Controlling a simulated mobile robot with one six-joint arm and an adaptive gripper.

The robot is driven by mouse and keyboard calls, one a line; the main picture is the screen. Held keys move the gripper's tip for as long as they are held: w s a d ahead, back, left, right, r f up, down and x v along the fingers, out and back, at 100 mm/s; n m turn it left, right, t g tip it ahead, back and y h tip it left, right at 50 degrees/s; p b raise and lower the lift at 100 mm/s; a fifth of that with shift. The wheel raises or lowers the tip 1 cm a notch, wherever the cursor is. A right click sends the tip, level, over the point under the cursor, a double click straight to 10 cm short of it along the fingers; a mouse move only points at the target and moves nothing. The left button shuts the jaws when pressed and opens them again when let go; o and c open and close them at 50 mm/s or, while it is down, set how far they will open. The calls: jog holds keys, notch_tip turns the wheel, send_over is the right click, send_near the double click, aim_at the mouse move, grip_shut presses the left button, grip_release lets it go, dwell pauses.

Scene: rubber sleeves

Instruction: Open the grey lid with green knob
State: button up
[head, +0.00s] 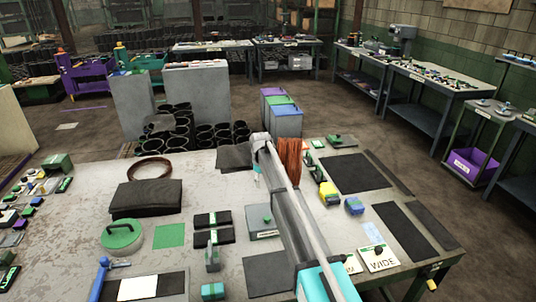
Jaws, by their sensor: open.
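A grey box-like piece (255,214) with a flat grey lid stands on the near table, just left of my arm. A small green knob (267,219) sits on top of the lid, which looks shut. A pale label is on its front. My arm crosses the picture and hides what lies to the right of the box. My gripper (257,178) hangs at the far end of the arm, beyond and above the box, apart from the knob. It is small in the view, open, with nothing seen in it.
Black blocks (212,228) stand left of the box. Brown hanging strands (289,160) are just right of my gripper. Yellow (329,193) and blue (354,205) pieces lie right of my arm.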

jog(key=s+d+m, duration=0.4)
jog(key=s+d, duration=0.4)
jog(key=s, duration=0.4)
jog(key=s+d+m, duration=0.4)
jog(key=s+d, duration=0.5)
jog(key=s, duration=0.4)
jog(key=s+d+m, duration=0.4)
jog(key=s+d, duration=0.5)
jog(key=s, duration=0.4)
jog(key=shift+s+d, duration=0.2)
jog(key=shift+d, duration=0.05)
notch_tip(320, 180, up, 5)
jog(key=m+p, duration=0.5)
jog(key=m, duration=0.1)
send_over(267, 217)
jog(key=shift+s, duration=0.1)
jog(key=shift+f, duration=0.15)
notch_tip(267, 217, down, 14)
jog(key=b, duration=1.4)
jog(key=shift+r, duration=0.2)
